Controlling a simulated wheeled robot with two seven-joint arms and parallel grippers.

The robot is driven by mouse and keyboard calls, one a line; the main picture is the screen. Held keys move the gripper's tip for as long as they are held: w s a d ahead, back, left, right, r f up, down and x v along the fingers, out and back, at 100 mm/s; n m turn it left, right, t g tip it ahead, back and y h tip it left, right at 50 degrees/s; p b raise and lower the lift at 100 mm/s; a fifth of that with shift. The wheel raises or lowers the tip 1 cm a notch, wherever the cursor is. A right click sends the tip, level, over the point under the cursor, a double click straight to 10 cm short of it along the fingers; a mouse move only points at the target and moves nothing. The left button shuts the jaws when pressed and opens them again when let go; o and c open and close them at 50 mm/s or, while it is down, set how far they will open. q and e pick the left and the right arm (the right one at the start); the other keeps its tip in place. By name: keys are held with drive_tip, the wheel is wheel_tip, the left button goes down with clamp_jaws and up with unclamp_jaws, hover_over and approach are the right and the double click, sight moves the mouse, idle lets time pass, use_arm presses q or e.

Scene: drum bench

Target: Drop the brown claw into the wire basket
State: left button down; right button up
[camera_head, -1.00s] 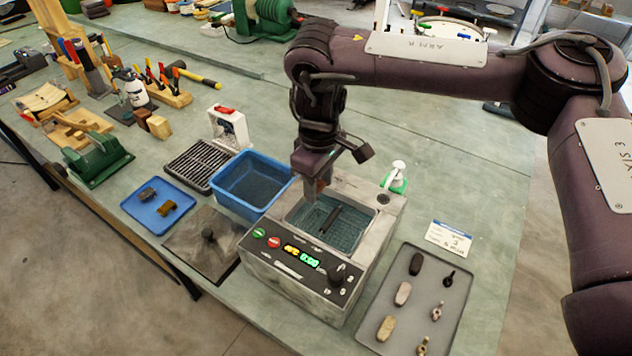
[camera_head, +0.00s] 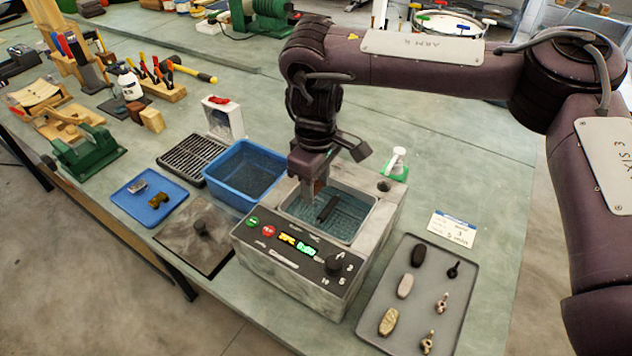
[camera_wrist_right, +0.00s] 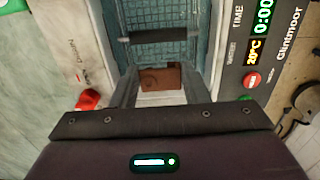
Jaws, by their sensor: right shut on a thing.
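My right gripper (camera_head: 309,198) points down over the open tank of the grey cleaner. It is shut on the brown claw (camera_wrist_right: 160,78), which shows between the fingers in the right wrist view; in the head view the fingers mostly hide it. The wire basket (camera_head: 345,222), a teal mesh with a dark handle bar (camera_head: 328,209), sits in the tank. In the right wrist view the basket (camera_wrist_right: 158,15) and its bar (camera_wrist_right: 160,36) lie beyond the claw. Whether the claw touches the mesh I cannot tell. My left gripper is not in view.
A blue tub (camera_head: 245,175) and a black rack (camera_head: 193,157) stand left of the cleaner. A dark lid (camera_head: 200,232) lies in front of the tub. A blue tray (camera_head: 150,197) holds two pieces. A grey tray (camera_head: 415,290) with several parts lies at the right.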

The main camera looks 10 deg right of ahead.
drive_tip(key=o, duration=1)
drive_tip(key=shift+o, duration=0.2)
wheel_tip(320, 180, up, 8)
drive_tip(key=shift+f, duration=0.1)
idle(0.4)
